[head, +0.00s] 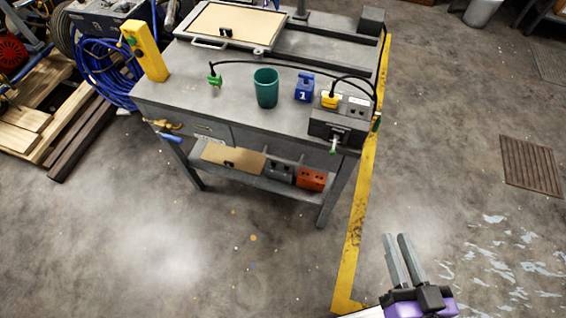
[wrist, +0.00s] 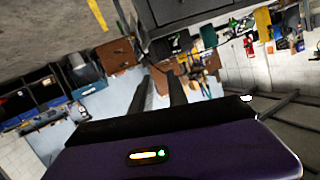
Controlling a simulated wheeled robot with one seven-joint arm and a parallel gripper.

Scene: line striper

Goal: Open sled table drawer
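The grey metal sled table (head: 235,108) stands at the upper middle of the head view. Its drawer (head: 205,130) is in the front left, under the tabletop, with a small handle on its face. The drawer front looks flush, so it appears closed. My gripper (head: 396,237) is at the lower right of the head view, over the floor, well apart from the table and drawer. Its two fingers are apart with nothing between them. In the wrist view my gripper (wrist: 159,80) also shows an empty gap between the fingers.
On the tabletop are a green cup (head: 266,88), a blue block (head: 304,88), a yellow pendant (head: 146,52) and cabled devices. A clamp (head: 165,125) sits at the front left edge. A lower shelf holds an orange box (head: 312,179). Floor in front is clear.

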